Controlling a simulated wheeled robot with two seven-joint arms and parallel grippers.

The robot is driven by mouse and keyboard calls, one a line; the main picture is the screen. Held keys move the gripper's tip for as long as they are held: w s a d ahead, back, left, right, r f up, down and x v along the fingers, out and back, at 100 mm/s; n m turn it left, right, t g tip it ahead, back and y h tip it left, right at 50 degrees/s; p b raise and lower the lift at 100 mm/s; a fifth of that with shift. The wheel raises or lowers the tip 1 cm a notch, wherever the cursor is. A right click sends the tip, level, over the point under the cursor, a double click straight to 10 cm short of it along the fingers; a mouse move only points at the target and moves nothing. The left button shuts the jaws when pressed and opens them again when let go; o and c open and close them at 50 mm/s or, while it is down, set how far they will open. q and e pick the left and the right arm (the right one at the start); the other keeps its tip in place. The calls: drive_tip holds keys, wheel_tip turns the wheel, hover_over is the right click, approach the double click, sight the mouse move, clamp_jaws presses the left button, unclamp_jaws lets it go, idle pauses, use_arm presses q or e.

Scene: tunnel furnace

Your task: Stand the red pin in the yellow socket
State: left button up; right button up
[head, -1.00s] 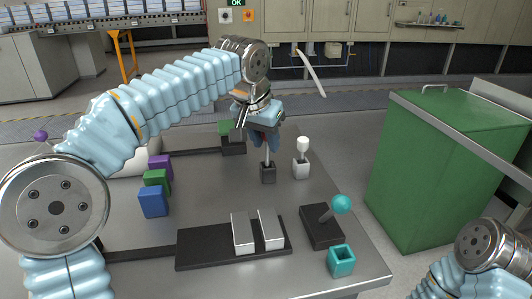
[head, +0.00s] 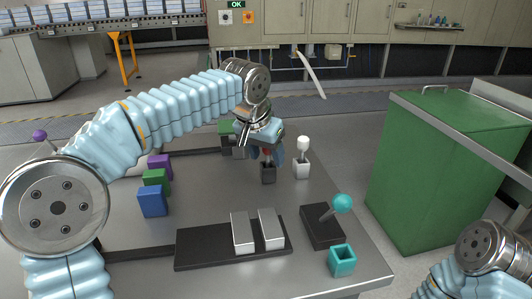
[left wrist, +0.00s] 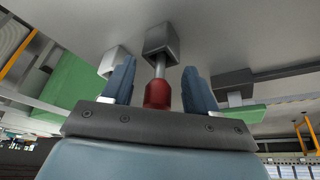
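The red pin (left wrist: 157,95) has a red grip and a grey shaft, and stands upright in a black socket (head: 268,174). The black socket also shows in the left wrist view (left wrist: 160,42). My left gripper (head: 267,152) is lowered around the pin's red grip. In the left wrist view its two blue fingers (left wrist: 158,88) stand on either side of the pin, with a gap on each side. In the head view the fingers partly hide the pin. I see no yellow socket in either view. My right gripper is out of view.
A white pin in a white socket (head: 302,168) stands close at the right. Purple, green and blue blocks (head: 152,201) stand at the left. A teal-knobbed lever (head: 342,203), a teal socket (head: 341,261) and a black tray (head: 200,250) with metal bars are nearer. The table's middle is clear.

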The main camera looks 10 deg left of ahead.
use_arm(q)
drive_tip(key=shift+r, duration=0.1)
drive_tip(key=shift+r, duration=0.35)
drive_tip(key=p+v, duration=0.2)
drive_tip(key=v, duration=0.9)
drive_tip(key=shift+s+r, duration=0.15)
drive_tip(key=shift+s, duration=0.1)
